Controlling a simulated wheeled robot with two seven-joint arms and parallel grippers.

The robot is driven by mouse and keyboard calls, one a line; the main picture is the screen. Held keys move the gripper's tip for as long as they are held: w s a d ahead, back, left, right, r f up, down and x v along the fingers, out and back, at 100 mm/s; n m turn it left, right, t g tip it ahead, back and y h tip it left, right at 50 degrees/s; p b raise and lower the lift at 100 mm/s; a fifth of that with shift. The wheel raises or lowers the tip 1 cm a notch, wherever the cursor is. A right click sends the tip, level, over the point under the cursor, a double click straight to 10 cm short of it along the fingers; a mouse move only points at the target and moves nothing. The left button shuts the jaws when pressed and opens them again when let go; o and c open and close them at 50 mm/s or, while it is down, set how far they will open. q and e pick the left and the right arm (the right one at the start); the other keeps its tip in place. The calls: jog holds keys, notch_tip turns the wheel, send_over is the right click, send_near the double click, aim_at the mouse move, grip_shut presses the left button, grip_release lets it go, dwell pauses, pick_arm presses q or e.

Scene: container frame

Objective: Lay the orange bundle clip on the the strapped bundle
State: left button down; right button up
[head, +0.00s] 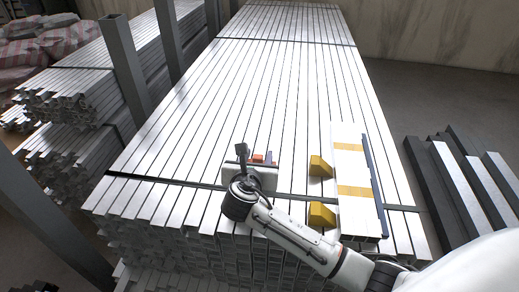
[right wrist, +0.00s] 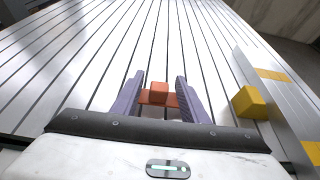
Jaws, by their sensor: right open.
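The orange bundle clip (head: 258,158) is a small block on a flat orange base. It sits on top of the large bundle of pale metal profiles (head: 230,90), which dark straps cross. In the right wrist view the clip (right wrist: 158,98) lies between the two purple-grey fingers of my right gripper (right wrist: 158,88). The fingers are apart, with a gap visible beside the clip's raised block; whether they touch its base I cannot tell. In the head view my right gripper (head: 256,160) is low over the bundle's near end and partly hides the clip. My left gripper is not in view.
Right of the gripper, a pale panel with yellow bands (head: 352,160) lies on the bundle, with two yellow blocks (head: 321,167) beside it. Dark posts (head: 124,65) and another profile stack (head: 65,95) stand left. Dark beams (head: 455,185) lie at right.

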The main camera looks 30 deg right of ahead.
jog(key=p+v, duration=0.1)
jog(key=v, duration=0.6)
jog(key=shift+s+a+r+p, duration=0.15)
jog(key=shift+p, duration=0.25)
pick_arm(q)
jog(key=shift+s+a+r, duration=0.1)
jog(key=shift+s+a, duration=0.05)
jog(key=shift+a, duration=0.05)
pick_arm(e)
jog(key=shift+s+a, duration=0.15)
jog(key=shift+s, duration=0.05)
